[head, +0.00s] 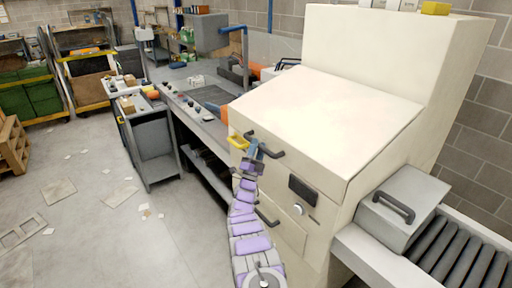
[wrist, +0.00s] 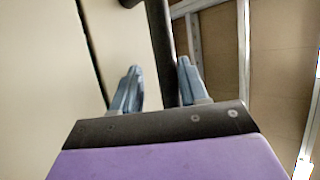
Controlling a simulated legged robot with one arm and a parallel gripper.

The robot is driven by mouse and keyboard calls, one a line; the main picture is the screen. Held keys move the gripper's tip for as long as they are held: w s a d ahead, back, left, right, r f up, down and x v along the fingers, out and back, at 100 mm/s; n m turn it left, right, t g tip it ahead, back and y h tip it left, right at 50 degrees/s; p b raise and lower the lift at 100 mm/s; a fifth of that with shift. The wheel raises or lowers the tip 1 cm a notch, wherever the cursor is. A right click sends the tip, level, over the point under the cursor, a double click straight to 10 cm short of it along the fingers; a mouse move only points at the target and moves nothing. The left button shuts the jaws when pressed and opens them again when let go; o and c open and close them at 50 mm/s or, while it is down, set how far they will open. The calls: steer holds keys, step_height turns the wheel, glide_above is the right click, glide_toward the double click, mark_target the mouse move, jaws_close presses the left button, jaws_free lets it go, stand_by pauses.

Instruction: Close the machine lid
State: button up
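The machine (head: 328,115) is a large cream cabinet with a broad sloped top panel; I cannot tell how far its lid stands open. A dark bar handle (head: 268,149) sits at the upper left of its front, below the slope. My gripper (head: 254,148) has blue fingers and is at this handle. In the wrist view my gripper (wrist: 159,66) has its fingers apart, with a dark bar (wrist: 160,40) running between them, closer to the right finger. A gap shows on the bar's left. Firm contact is not visible.
A yellow handle (head: 238,142) is just left of my gripper, and a lower dark handle (head: 267,217) is below. A roller conveyor (head: 462,255) with a grey box (head: 400,205) stands at right. A grey workbench (head: 205,110) runs behind left. The left floor is mostly open, with scattered debris.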

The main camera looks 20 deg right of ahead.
steer(key=shift+o, duration=0.5)
steer(key=shift+d+f, duration=0.15)
steer(key=shift+d, duration=0.1)
steer(key=p+v, duration=0.3)
steer(key=v, duration=1.4)
steer(key=shift+a, duration=0.3)
steer(key=shift+f, duration=0.1)
